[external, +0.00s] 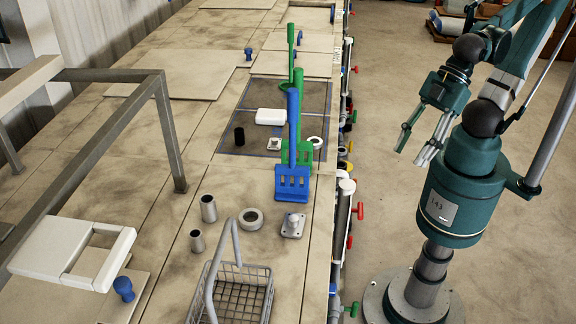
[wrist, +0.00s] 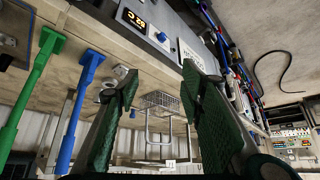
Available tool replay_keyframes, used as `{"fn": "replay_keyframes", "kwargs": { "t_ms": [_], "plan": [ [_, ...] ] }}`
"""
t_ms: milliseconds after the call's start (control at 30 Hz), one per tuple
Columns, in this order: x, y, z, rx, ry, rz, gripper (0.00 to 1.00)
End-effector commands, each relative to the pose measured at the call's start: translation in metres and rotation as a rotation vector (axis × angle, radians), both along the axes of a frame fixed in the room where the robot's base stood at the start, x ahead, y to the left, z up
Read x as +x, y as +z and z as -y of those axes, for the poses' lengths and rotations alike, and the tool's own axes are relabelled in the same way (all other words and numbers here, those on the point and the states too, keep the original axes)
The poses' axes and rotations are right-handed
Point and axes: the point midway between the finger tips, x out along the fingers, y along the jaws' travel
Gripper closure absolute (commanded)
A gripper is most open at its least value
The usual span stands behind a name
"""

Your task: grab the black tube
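The black tube (external: 239,136) is a short dark cylinder standing upright on the dark mesh panel (external: 232,152) of the bench top in the external view. My gripper (external: 411,156) is to the right of the bench, over the floor, well apart from the tube. Its two fingers are spread with nothing between them. In the wrist view both green fingers (wrist: 160,72) also show apart and empty. I cannot make out the black tube in the wrist view, which appears upside down.
Blue (external: 292,150) and green (external: 303,120) upright-handled tools stand right of the tube, between it and my gripper. Grey tubes (external: 208,208), a ring (external: 251,219) and a wire basket (external: 240,297) occupy the near bench. Pipes and valves line its right edge.

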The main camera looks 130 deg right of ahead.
Motion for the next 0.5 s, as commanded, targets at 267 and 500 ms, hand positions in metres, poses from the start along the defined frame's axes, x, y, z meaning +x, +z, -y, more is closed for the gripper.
{"fn": "replay_keyframes", "kwargs": {
  "t_ms": [267, 500],
  "plan": [
    [0.000, 0.013, 0.000, 0.000, 0.000, 0.000, 0.61],
    [0.000, 0.061, 0.000, 0.000, 0.000, 0.000, 0.61]
  ]
}}
